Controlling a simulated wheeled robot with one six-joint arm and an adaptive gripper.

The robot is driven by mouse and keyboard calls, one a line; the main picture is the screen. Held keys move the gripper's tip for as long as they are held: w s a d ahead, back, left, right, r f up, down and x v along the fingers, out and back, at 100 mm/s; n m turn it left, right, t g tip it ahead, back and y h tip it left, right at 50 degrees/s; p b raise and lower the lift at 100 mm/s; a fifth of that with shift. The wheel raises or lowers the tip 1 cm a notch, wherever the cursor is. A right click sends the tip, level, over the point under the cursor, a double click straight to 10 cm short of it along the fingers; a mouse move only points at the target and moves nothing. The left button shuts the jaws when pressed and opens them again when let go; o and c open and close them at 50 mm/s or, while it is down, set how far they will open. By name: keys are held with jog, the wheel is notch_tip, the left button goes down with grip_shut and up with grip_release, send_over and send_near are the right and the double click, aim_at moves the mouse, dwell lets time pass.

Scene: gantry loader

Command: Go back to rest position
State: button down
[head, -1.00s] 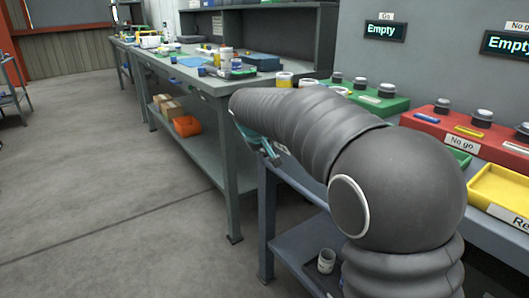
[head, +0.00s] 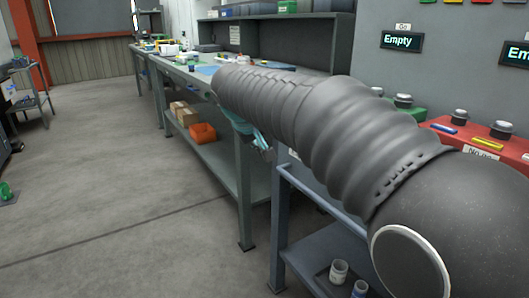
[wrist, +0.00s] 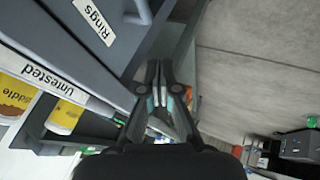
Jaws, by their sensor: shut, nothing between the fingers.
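My gripper (wrist: 160,95) shows in the middle of the wrist view. Its dark fingers are together at the tips with nothing between them. In the head view my arm reaches out to the left, and the gripper end is mostly hidden behind it, with only a teal part (head: 245,128) showing below the arm. The gripper hangs in the open beside the benches.
A long grey workbench (head: 245,205) with cluttered top stands behind my arm; an orange bin (head: 203,133) sits on its shelf. A red box (head: 440,125) is at right.

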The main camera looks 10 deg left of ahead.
jog(key=s+d+f+g+y, duration=0.15)
jog(key=s+d+f, duration=0.25)
jog(key=s+f, duration=0.5)
jog(key=s+d+f+m, duration=0.2)
jog(key=s+d+m, duration=0.1)
jog(key=s+d, duration=0.7)
jog(key=s+d+f+m, duration=0.2)
jog(key=s+d+m, duration=0.1)
jog(key=s+d, duration=0.7)
jog(key=shift+s+d, duration=0.3)
jog(key=shift+s, duration=0.85)
